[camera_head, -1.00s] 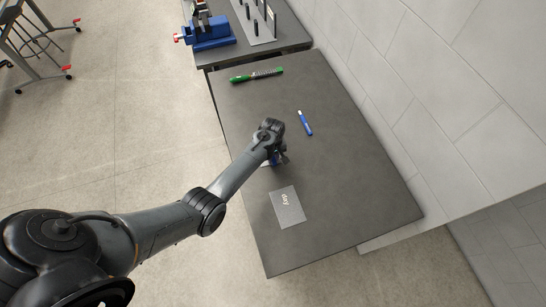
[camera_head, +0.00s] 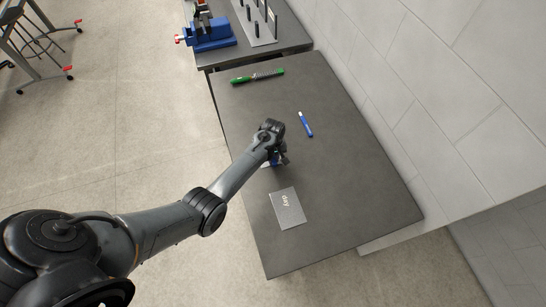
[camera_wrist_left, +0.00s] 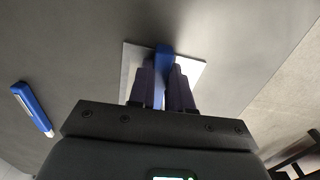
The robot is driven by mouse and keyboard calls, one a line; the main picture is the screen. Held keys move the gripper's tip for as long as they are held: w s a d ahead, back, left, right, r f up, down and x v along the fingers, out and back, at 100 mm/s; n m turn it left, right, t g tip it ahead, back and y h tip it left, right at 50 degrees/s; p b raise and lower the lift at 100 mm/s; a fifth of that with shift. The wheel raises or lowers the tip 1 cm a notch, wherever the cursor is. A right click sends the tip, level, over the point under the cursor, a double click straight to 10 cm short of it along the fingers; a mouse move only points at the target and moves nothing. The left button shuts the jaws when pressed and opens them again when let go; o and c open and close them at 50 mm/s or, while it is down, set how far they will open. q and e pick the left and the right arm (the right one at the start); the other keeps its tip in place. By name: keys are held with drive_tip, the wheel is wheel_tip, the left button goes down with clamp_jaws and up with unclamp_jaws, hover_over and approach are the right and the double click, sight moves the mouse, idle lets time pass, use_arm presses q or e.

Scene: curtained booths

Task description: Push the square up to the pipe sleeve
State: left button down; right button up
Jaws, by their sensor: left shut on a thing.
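My left gripper (camera_head: 280,160) is low over the dark table and shut on an upright blue piece, likely the square's grip (camera_wrist_left: 164,62). A pale flat plate (camera_wrist_left: 193,70) lies under the fingers in the left wrist view. I cannot tell whether the plate and blue piece are one part. In the head view, my wrist mostly hides them. A green rod with a grey ribbed middle (camera_head: 257,76), possibly the pipe sleeve, lies near the table's far edge, well apart from the gripper. My right gripper is not in view.
A blue pen-like tool (camera_head: 306,124) lies right of my gripper; it also shows in the left wrist view (camera_wrist_left: 34,107). A grey card with lettering (camera_head: 288,208) lies nearer the front. A blue vise (camera_head: 208,36) and a rack of posts stand on the far table. A wall borders the right.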

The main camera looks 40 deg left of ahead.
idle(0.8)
use_arm(q)
drive_tip(key=c, duration=1)
unclamp_jaws()
drive_tip(key=shift+o, duration=0.2)
